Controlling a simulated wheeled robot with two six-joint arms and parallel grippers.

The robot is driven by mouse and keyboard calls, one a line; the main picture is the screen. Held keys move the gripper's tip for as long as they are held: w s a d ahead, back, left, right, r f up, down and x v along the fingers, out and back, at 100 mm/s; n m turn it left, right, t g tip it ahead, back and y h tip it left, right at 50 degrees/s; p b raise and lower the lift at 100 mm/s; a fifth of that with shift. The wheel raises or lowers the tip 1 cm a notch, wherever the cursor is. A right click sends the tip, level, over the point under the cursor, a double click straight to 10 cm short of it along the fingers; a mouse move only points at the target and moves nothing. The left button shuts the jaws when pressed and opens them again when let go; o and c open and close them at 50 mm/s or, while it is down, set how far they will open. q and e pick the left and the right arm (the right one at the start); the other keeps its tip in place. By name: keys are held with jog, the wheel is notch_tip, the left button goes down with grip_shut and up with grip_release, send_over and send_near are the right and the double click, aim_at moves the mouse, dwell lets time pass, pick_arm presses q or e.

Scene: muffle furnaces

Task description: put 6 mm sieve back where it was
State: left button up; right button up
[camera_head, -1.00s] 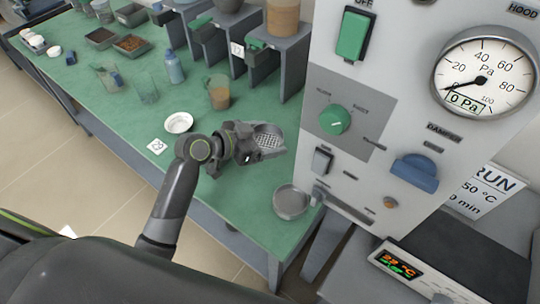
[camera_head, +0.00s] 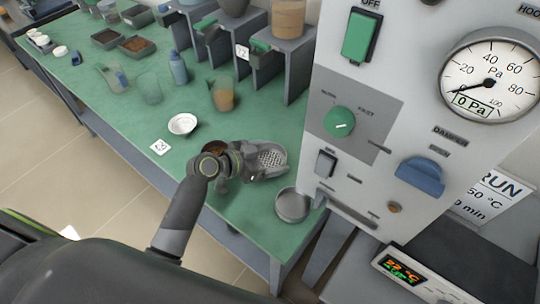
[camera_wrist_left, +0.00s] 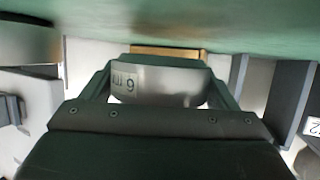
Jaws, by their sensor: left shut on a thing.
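The 6 mm sieve (camera_head: 270,157) is a round metal sieve with a perforated bottom. In the left wrist view its metal wall (camera_wrist_left: 170,82) carries a "6 mm" label and lies between the two jaws. My left gripper (camera_head: 250,162) is shut on the sieve and holds it over the front part of the green table (camera_head: 135,95). It also shows in the left wrist view (camera_wrist_left: 158,88). From the head view I cannot tell the gap between sieve and table. My right gripper is not in view.
A round metal pan (camera_head: 292,204) stands on the table just right of and nearer than the sieve, by the control panel (camera_head: 370,110). Grey stands (camera_head: 283,60) line the back.

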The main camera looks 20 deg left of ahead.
pick_arm(q)
jog(key=shift+f, duration=0.35)
jog(key=o, duration=1.2)
jog(key=shift+s+f, duration=0.1)
jog(key=shift+r+p, duration=0.5)
jog(key=shift+r, duration=0.05)
jog(key=b+v, duration=0.1)
jog(key=v, duration=0.9)
jog(key=shift+a+b, duration=0.1)
jog(key=shift+b, duration=0.2)
jog(key=shift+v, duration=0.9)
jog(key=shift+r, duration=0.2)
